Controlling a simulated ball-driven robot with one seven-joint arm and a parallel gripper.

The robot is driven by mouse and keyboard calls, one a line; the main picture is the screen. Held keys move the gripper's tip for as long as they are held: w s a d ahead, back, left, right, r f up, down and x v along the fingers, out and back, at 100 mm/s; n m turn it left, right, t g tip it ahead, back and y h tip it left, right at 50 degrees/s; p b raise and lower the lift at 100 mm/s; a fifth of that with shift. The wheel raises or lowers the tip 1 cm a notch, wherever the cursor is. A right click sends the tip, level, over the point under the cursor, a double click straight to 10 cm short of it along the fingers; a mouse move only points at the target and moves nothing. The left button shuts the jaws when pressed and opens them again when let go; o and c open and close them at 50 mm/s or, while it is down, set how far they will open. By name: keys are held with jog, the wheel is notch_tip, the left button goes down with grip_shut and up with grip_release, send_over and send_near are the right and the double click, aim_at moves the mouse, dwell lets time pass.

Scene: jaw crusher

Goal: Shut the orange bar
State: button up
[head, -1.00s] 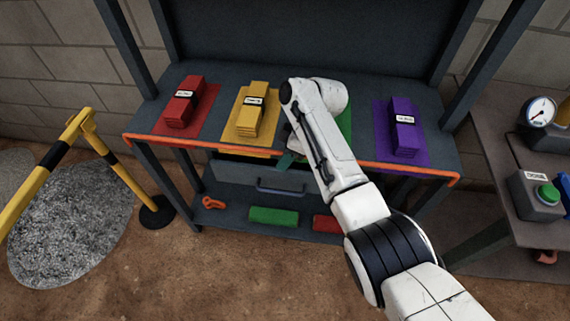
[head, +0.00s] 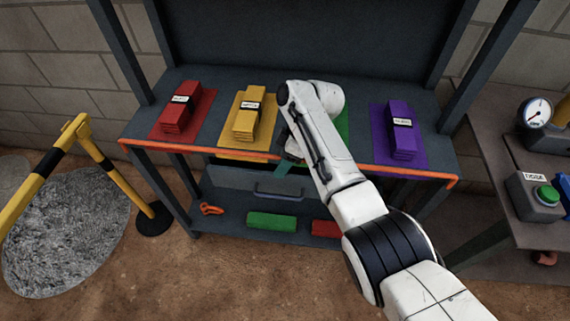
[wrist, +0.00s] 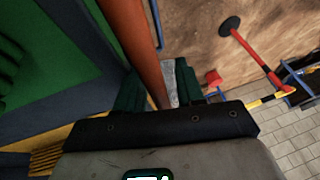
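The orange bar (head: 200,150) runs along the front edge of the dark workbench in the head view, above a drawer (head: 235,179). My arm hides part of its middle. My gripper (head: 287,167) is at the bar, just left of the bench's middle, with a green fingertip showing below the edge. In the wrist view the bar (wrist: 143,45) comes down between the two dark green fingers of my gripper (wrist: 158,92). The fingers stand apart, and a grey strip shows between the bar and the right finger. Whether the left finger touches the bar is unclear.
Red (head: 181,113), yellow (head: 247,124) and purple (head: 402,131) stacks lie on coloured mats on the bench. A lower shelf (head: 233,231) holds green and red blocks. A yellow-black barrier (head: 45,165) stands left; a side table with a green button (head: 547,195) stands right.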

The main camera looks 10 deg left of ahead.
jog(key=shift+r+p, duration=0.25)
jog(key=shift+p, duration=0.3)
